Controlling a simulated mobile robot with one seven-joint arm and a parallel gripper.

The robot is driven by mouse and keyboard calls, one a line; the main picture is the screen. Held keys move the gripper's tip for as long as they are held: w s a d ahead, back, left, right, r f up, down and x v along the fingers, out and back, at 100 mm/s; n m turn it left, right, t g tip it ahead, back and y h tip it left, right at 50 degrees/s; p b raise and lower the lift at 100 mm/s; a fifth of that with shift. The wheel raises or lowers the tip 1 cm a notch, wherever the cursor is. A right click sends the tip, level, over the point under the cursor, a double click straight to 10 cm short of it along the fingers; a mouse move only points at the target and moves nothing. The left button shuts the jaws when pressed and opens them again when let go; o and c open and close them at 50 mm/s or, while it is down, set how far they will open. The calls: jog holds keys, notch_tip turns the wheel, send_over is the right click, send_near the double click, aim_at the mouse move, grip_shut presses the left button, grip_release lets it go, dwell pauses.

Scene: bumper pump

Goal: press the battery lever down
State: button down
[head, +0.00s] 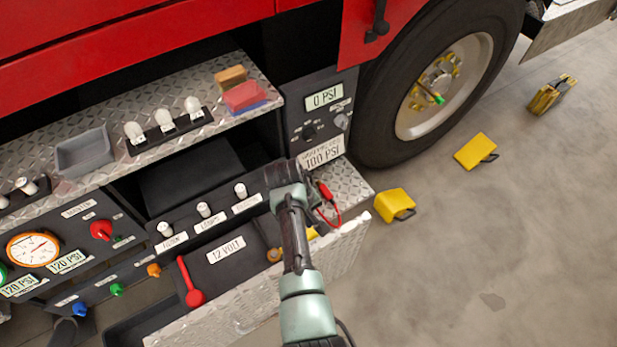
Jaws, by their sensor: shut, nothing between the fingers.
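A red lever (188,281) with a round knob at its lower end is on the dark box marked "12 VOLT" (226,249). It stands left of that label, and its thin stem runs up and slightly left from the knob. My gripper (282,176) is up and to the right of the lever, near the right end of the row of small white switches. It is shut with nothing in it and well apart from the lever. Its fingertips are hard to make out against the dark panel. My arm hides the right part of the box.
White-tipped switches (204,209) line the box's back edge. A red clamp and cable (327,196) lie just right of my gripper. A gauge panel (33,249) is at left, and a diamond-plate shelf (204,84) is above. Yellow chocks (394,205) lie on the open floor at right.

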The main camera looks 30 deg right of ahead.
jog(key=d+v, duration=0.2)
jog(key=v, duration=0.7)
jog(key=shift+r, duration=0.4)
